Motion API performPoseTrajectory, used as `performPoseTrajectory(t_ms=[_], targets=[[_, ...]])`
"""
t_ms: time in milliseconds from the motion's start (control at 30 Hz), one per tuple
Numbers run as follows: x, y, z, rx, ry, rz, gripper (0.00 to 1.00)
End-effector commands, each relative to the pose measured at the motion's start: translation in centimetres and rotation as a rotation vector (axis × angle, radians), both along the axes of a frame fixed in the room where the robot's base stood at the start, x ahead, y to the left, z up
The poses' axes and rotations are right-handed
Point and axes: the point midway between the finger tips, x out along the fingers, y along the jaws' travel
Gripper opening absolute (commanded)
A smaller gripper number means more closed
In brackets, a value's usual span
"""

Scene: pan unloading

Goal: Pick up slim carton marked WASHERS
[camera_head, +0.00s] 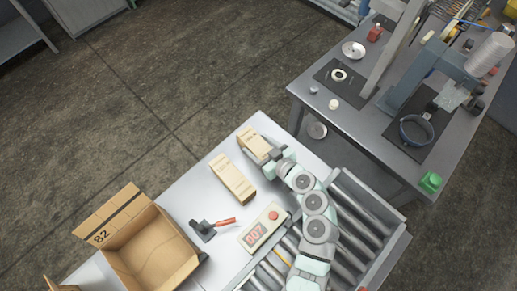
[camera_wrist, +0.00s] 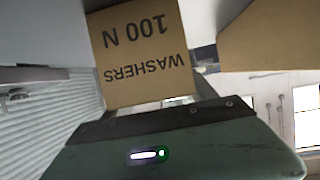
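A slim tan carton with the printed words WASHERS and 100 N (camera_wrist: 145,50) fills the upper middle of the wrist view, its lettering upside down, just beyond my gripper's dark green body. In the head view, a tan carton (camera_head: 253,143) stands at the far end of the grey table, and it appears to be this one. My gripper (camera_head: 268,157) is right at that carton's near right side. Its fingers are too small or hidden to tell whether they are open or closed on the carton.
A second slim carton (camera_head: 232,179) stands close by on the left. A roller conveyor (camera_head: 365,225) lies right.

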Motion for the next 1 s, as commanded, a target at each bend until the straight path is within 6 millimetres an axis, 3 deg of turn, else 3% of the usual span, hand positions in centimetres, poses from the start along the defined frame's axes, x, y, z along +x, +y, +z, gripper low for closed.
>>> performPoseTrajectory(t_ms=[733, 1000], targets=[[-0.02, -0.01, -0.02, 0.001, 0.001, 0.0, 0.03], [0.0, 0.0, 0.1, 0.001, 0.0, 0.0, 0.02]])
